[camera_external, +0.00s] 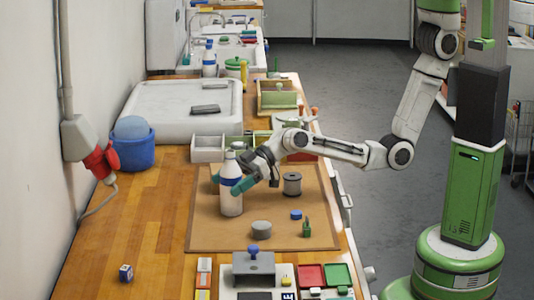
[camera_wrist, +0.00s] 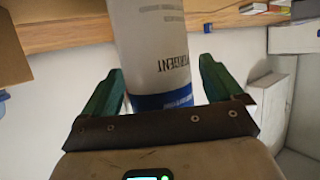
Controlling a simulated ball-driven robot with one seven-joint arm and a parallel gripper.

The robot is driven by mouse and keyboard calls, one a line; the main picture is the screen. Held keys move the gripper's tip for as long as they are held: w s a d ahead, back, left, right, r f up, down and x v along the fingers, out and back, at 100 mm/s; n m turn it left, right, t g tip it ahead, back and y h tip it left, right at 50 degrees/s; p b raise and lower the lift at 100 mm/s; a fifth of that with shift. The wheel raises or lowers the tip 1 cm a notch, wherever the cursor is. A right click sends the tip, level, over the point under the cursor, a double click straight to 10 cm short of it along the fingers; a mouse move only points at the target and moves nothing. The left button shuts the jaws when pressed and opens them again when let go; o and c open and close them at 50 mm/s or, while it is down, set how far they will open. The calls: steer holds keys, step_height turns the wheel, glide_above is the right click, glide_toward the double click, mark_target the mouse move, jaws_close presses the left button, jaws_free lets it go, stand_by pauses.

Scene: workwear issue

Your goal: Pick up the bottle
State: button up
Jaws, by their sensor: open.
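A white bottle (camera_external: 231,199) with a blue band stands upright on the brown mat (camera_external: 275,230) on the wooden counter. My gripper (camera_external: 240,182) is at the bottle's upper body, coming in from the right. In the wrist view the bottle (camera_wrist: 152,45) stands between the two green fingers of my gripper (camera_wrist: 162,88), with printed text and the blue band showing. The fingers are open, with a visible gap on the right side and a narrower one on the left. The bottle's far side is hidden.
A grey spool (camera_external: 292,184), a grey round piece (camera_external: 261,229), a blue cap (camera_external: 296,215) and a small green item (camera_external: 307,228) lie on the mat. Behind are a white tray (camera_external: 208,149) and a blue bucket (camera_external: 133,150). The counter left of the mat is mostly clear.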

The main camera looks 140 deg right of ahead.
steer(key=c, duration=1.2)
steer(key=shift+r, duration=0.25)
steer(key=shift+c, duration=0.2)
